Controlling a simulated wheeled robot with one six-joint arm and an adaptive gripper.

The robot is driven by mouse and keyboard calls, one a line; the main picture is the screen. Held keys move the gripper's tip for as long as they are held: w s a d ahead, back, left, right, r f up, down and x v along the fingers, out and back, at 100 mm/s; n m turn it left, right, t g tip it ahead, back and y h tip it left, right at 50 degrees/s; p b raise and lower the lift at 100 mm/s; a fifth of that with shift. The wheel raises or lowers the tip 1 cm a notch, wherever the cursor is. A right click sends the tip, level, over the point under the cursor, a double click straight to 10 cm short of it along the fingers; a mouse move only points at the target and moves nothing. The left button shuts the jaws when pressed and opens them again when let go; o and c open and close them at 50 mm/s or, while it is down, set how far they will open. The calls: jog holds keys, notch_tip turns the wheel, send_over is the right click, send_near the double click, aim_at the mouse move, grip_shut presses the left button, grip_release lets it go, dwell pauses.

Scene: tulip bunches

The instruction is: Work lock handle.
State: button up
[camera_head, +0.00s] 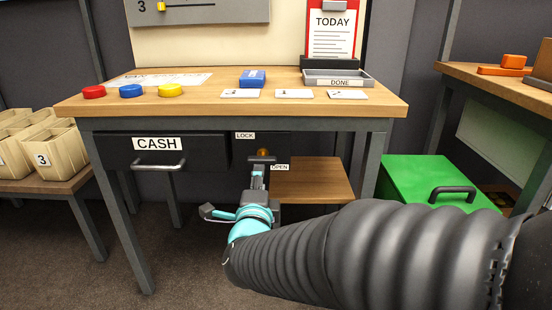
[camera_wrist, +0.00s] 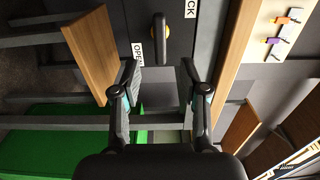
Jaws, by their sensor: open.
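The lock handle (camera_head: 262,159) is a dark bar with a brass-coloured mount on the dark front under the desk. It lies roughly level between the LOCK label (camera_head: 245,135) above and the OPEN label (camera_head: 280,167) below. In the wrist view, turned sideways, the handle (camera_wrist: 158,40) shows as an upright bar with brass beneath it, the OPEN label (camera_wrist: 137,50) to its left. My gripper (camera_wrist: 158,74) is open and empty, its fingers spread left and right of the handle's line. The handle appears just beyond the fingertips. In the head view my gripper (camera_head: 258,176) is just below the handle.
The CASH drawer (camera_head: 157,144) with its bar handle is left of the lock. A wooden surface (camera_head: 312,180) lies under the desk at right. A green box (camera_head: 430,178) stands farther right. The desk's edge (camera_head: 230,108) overhangs the lock.

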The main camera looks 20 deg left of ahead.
aim_at(261, 163)
jog(key=x, duration=0.9)
jog(key=shift+w+a, duration=0.1)
jog(key=shift+w, duration=0.15)
grip_shut()
